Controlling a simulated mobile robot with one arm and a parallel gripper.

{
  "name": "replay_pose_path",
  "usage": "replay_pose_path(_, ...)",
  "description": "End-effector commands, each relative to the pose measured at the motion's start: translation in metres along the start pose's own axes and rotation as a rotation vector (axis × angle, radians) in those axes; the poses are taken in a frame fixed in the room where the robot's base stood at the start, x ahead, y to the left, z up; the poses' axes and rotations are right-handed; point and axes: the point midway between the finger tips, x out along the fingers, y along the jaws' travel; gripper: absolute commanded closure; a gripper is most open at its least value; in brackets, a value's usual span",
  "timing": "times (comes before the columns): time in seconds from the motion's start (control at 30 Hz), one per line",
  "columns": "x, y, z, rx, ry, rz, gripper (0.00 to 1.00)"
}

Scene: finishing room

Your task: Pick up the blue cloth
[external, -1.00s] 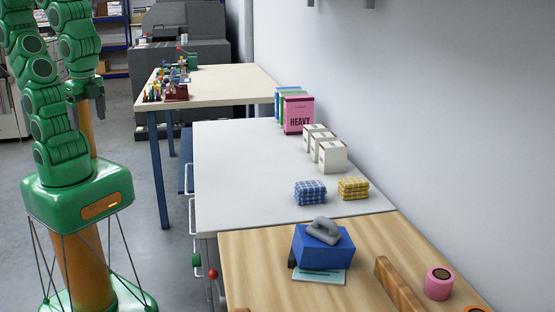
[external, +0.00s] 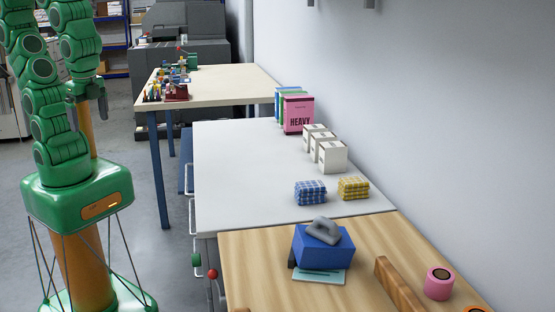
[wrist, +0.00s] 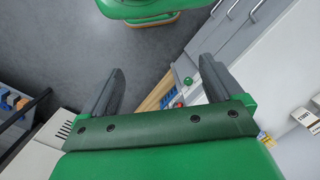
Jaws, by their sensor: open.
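The blue cloth (external: 310,192) is a folded blue-and-white checked stack. It lies on the white tabletop (external: 240,170), near its front edge by the wooden bench. A folded yellow checked cloth (external: 353,188) lies just right of it, a small gap apart. My gripper (external: 88,110) hangs beside my column, left of the tables and well away from the cloth. In the wrist view my gripper (wrist: 160,85) has its two grey fingers wide apart with nothing between them. I cannot make out the blue cloth in the wrist view.
White boxes (external: 332,157) and a pink "HEAVY" pack (external: 298,114) stand along the wall. A blue block-shaped tool with a grey handle (external: 323,246) and a pink roll (external: 438,283) sit on the wooden bench (external: 255,265). The left half of the white tabletop is clear.

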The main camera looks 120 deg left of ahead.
Motion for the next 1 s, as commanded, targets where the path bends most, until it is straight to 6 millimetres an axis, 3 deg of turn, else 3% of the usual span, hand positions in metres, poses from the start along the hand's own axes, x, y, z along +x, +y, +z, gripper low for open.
replay_pose_path(0.03, -0.003, 0.024, -0.007, 0.056, 0.023, 0.077, 0.06)
replay_pose_path(0.17, 0.000, 0.028, -0.044, 0.034, 0.090, 0.101, 0.06)
replay_pose_path(0.37, 0.009, 0.027, -0.116, -0.025, 0.215, 0.136, 0.06)
replay_pose_path(0.67, 0.027, 0.010, -0.217, -0.129, 0.399, 0.164, 0.06)
replay_pose_path(1.0, 0.049, -0.034, -0.318, -0.271, 0.614, 0.151, 0.06)
